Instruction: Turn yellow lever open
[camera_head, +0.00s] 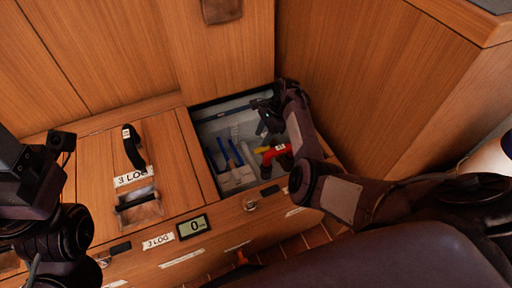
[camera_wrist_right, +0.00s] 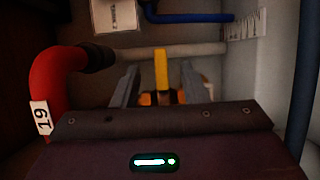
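The yellow lever (camera_head: 262,150) is inside the open locker in the wooden bench. In the right wrist view the yellow lever (camera_wrist_right: 161,70) stands upright, between the two grey fingers of my right gripper (camera_wrist_right: 160,85). Gaps show on both sides of it, so the fingers look open and not closed on it. The lever's base is partly hidden by the gripper body. In the head view my right gripper (camera_head: 266,122) reaches down into the locker. My left gripper (camera_head: 25,170) is at the left edge, dark and partly cut off; its fingers cannot be made out.
A red hose (camera_wrist_right: 50,85) with a "19" tag curves beside the lever on the left. A pale pipe (camera_wrist_right: 205,49) runs behind it, and a blue hose (camera_wrist_right: 190,17) lies farther back. Locker walls are close around. A closed lid with a black handle (camera_head: 133,147) lies left.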

